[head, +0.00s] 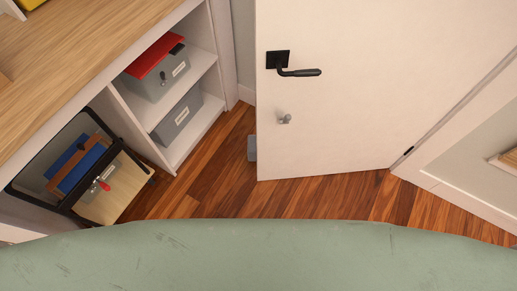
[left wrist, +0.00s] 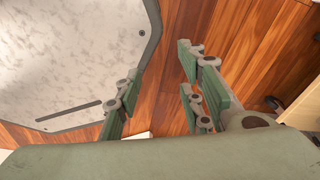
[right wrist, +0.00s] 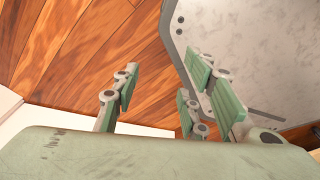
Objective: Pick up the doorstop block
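A small grey block (head: 252,147), which looks like the doorstop block, is on the wooden floor at the left edge of the white door (head: 340,110) in the head view. The door partly hides it, and I cannot tell whether the two touch. Neither gripper shows in the head view. My left gripper (left wrist: 158,82) is open and empty above the wooden floor in the left wrist view. My right gripper (right wrist: 158,92) is open and empty in the right wrist view. The block is in neither wrist view.
A white shelf unit (head: 200,110) with grey boxes, one red-lidded (head: 158,68), stands left of the door. A black-framed case (head: 118,193) with a red-handled tool is at lower left. The door has a black handle (head: 298,72). Wooden floor (head: 320,200) is clear before the door.

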